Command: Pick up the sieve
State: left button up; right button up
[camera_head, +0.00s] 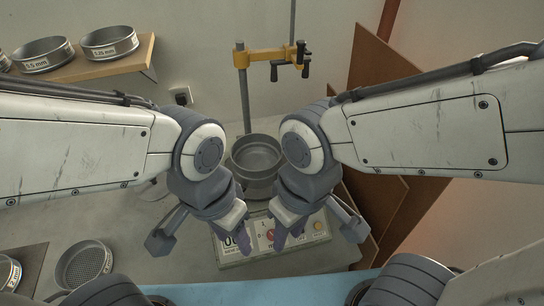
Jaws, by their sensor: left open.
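Several round metal sieves are in view, and I cannot tell which one the task means. A mesh sieve (83,265) lies on the bench at the lower left. A round metal sieve or pan (257,160) sits in the middle on the shaker, partly hidden by my arms; I cannot tell if it has mesh. My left gripper (203,238) is open and empty, to the right of the mesh sieve and apart from it. My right gripper (318,232) is open and empty, in front of the shaker's control panel (265,240).
A wooden shelf (115,66) at the upper left bears a 0.5 mm sieve (43,55) and a 1.25 mm sieve (109,42). Another labelled sieve (8,272) is cut off at the left edge. A yellow clamp (268,57) on a rod stands behind the pan. Brown boards (375,65) lean at right.

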aim_at(85, 261)
jog(key=u, duration=3.35)
jog(key=i, duration=1.4)
jog(key=z, duration=2.6)
